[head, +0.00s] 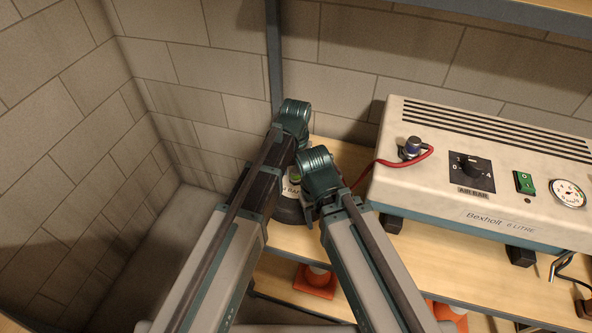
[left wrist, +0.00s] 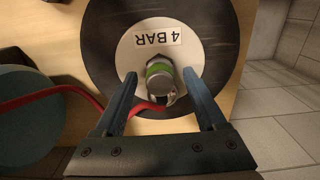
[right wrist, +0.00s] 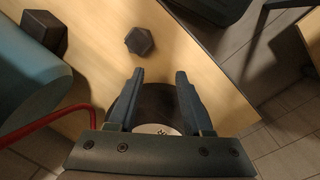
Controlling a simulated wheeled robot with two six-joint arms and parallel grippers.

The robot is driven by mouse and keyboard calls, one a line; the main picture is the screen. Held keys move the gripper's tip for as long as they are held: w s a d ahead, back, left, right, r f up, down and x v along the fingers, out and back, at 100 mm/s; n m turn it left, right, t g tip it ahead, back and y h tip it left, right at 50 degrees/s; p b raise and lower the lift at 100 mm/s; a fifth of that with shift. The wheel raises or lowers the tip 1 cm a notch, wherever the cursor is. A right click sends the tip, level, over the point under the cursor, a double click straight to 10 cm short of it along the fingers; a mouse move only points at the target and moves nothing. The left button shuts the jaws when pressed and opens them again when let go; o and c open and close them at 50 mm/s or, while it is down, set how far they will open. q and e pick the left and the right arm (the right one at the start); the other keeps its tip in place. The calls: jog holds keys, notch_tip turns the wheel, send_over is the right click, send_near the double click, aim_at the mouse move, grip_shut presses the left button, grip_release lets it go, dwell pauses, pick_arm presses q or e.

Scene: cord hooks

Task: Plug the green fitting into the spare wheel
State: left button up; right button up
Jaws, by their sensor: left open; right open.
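The spare wheel has a black tyre (left wrist: 105,50) and a white centre disc (left wrist: 127,57) labelled 4 BAR, shown in the left wrist view. The green fitting (left wrist: 159,71), a silver cylinder with a green band, is over the disc beside the label. The red hose (left wrist: 60,90) runs to its lower end. I cannot tell whether it is seated in the wheel. My left gripper (left wrist: 160,82) is open, one finger either side of the fitting. My right gripper (right wrist: 160,73) is open and empty, near the wheel (right wrist: 155,105), which is mostly hidden there.
The compressor (head: 480,170) stands on the wooden shelf to the right, with the red hose (head: 385,163) at its outlet. A dark hexagonal piece (right wrist: 139,40) lies on the shelf. Orange cones (head: 315,280) stand below. Block walls (head: 60,130) close the left side. My two arms are close together.

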notch_tip(320, 180, up, 14)
jog(key=p, duration=1.3)
jog(key=shift+p, duration=0.35)
jog(key=shift+f, duration=0.15)
